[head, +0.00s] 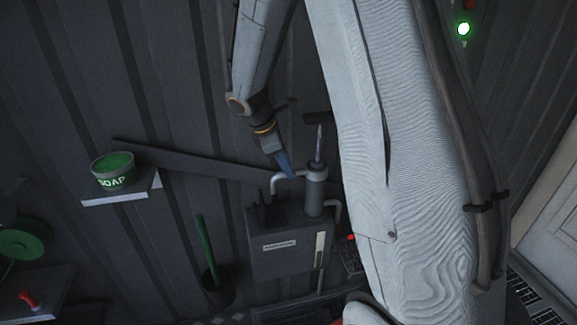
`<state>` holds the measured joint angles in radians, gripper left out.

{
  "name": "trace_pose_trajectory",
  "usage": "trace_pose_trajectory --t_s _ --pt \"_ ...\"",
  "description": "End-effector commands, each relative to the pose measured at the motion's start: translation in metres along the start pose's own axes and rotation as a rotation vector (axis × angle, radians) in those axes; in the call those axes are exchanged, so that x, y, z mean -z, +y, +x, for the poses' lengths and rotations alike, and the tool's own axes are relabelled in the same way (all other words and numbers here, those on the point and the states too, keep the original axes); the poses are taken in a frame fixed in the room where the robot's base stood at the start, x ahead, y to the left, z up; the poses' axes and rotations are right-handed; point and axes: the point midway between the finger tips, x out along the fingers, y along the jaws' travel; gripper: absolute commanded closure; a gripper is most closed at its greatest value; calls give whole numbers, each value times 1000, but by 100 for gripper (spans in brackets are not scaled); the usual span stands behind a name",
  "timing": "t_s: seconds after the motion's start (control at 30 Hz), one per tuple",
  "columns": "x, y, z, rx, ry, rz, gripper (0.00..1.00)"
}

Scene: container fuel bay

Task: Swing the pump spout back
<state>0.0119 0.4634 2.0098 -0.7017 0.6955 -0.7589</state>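The pump (316,190) stands upright on top of a dark grey tank (290,243) against the corrugated wall. Its plunger rod rises to a dark T-handle. The pale pipe spout (280,178) leaves the pump to the left and bends down at its end. My gripper (287,172) reaches down from above with its blue-grey fingers at the spout, just left of the pump. I cannot tell whether the fingers touch the spout or are closed around it. My large pale arm link hides the area right of the pump.
A green soap tin (114,170) stands on a small white shelf (122,193) at left. A green-handled brush sits in a dark pot (217,287) below. A shelf with a red-handled item (30,300) is at lower left. A green light (463,29) glows at upper right.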

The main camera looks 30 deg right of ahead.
Motion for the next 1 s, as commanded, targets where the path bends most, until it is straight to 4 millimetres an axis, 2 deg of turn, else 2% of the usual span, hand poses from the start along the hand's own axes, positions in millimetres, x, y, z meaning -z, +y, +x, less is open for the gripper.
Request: trace_pose_trajectory --t_s 0.2,0.5,0.7,1.0 --pt "0 0 19 1 1 1 65" --pt "0 0 21 0 1 2 65" --pt "0 0 21 0 1 2 99" --pt "3 1 20 -5 3 -7 100"
